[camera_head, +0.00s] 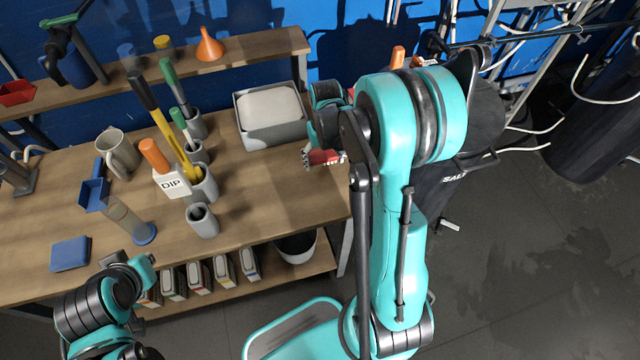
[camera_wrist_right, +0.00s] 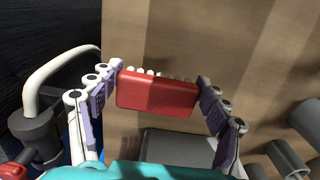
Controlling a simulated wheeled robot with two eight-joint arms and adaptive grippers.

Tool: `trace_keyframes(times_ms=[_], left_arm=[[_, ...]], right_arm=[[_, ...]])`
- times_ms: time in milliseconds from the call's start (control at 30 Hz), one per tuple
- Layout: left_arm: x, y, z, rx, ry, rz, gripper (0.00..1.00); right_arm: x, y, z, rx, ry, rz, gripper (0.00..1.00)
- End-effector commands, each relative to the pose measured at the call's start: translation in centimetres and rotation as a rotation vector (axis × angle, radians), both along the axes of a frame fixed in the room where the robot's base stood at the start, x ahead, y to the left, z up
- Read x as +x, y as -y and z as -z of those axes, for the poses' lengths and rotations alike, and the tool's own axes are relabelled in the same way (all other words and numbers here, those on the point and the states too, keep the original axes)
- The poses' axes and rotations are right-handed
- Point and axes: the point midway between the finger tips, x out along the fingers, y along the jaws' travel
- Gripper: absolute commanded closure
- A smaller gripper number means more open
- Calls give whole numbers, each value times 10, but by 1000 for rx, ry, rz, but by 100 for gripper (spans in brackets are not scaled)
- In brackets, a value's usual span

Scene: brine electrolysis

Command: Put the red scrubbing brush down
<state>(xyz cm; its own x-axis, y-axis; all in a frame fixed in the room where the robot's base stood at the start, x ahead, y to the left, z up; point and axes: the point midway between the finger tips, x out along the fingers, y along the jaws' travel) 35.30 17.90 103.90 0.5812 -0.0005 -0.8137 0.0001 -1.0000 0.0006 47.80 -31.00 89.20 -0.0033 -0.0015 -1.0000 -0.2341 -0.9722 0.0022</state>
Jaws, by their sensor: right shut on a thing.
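The red scrubbing brush (camera_wrist_right: 158,92) is a red block with a row of white bristles along its far side in the right wrist view. My right gripper (camera_wrist_right: 158,88) is shut on it, one finger at each end. In the head view the brush (camera_head: 326,157) shows in part at the table's right end, under my right arm, which hides the rest of it and most of the gripper. The wooden table top (camera_head: 255,185) lies beneath; I cannot tell whether the brush touches it. Part of my left arm shows at bottom left, without its gripper.
A grey tray with a pale block (camera_head: 270,112) stands close left of the brush. Several grey cups (camera_head: 203,220) and tools, a mug (camera_head: 117,152) and the DIP sign (camera_head: 172,184) stand further left. Bare wood lies between tray and front edge. A shelf (camera_head: 225,53) runs behind.

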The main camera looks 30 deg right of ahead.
Motion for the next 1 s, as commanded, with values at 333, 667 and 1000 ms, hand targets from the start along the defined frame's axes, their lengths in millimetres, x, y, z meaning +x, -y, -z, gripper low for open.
trace_keyframes(times_ms=[333, 667, 1000], left_arm=[[0, 0, 13, 0, 0, 0, 100], [0, 0, 31, 0, 0, 0, 100], [0, 0, 34, 0, 0, 0, 100]], right_arm=[[-25, -30, 26, 0, 0, -1, 66], [-25, -29, 65, 0, 0, 0, 66], [-25, -29, 68, 0, 0, 0, 66]])
